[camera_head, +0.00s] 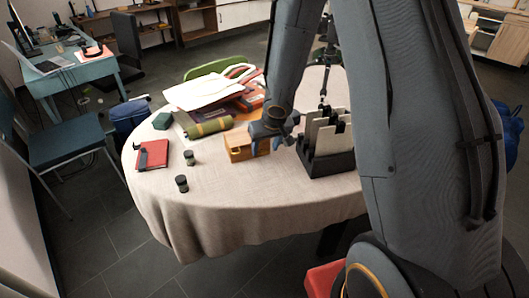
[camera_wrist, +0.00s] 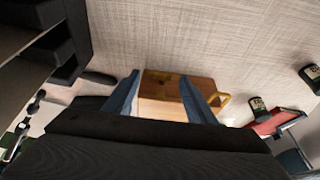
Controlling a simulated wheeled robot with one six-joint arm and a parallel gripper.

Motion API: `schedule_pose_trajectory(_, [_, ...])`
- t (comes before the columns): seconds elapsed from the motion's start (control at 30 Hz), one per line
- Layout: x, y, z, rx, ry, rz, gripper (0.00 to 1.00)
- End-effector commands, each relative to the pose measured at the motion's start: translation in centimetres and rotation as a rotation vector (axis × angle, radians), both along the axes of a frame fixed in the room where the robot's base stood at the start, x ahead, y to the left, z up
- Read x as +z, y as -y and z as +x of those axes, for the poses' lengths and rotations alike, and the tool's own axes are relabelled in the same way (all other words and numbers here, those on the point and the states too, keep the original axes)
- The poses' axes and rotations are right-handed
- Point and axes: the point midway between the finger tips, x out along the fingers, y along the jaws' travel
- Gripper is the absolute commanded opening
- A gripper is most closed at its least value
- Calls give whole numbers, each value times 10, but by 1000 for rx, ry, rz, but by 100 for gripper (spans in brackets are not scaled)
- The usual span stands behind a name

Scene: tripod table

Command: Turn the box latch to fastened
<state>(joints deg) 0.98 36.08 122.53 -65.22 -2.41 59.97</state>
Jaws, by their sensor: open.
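A small wooden box (camera_head: 237,145) stands on the cloth-covered table. It also shows in the wrist view (camera_wrist: 163,108), with an orange-brown face and a paler one. A yellow loop-like fitting (camera_wrist: 221,99) sticks out at its right side in the wrist view. I cannot tell whether this is the latch, nor how the latch is turned. My gripper (camera_head: 266,148) is at the right side of the box in the head view. In the wrist view my gripper (camera_wrist: 160,77) shows two blue fingers spread apart, with the box seen between them. Nothing is held.
A black rack (camera_head: 327,163) with pale upright panels stands close to the right of my gripper. Two small dark jars (camera_head: 182,184) and a red book (camera_head: 152,155) lie to the left. A rolled olive bundle (camera_head: 209,127) and papers lie behind. The table's front is clear.

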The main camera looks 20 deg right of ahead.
Motion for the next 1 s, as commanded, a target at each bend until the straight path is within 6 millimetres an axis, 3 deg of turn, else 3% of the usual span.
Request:
schedule_pose_trajectory(0.37, [-7,0,3,0,0,0,51])
schedule_pose_trajectory(0.43, [-7,0,3,0,0,0,44])
schedule_pose_trajectory(0.63, [-7,0,3,0,0,0,10])
schedule_pose_trajectory(1.0, [-9,-1,4,0,4,-25,9])
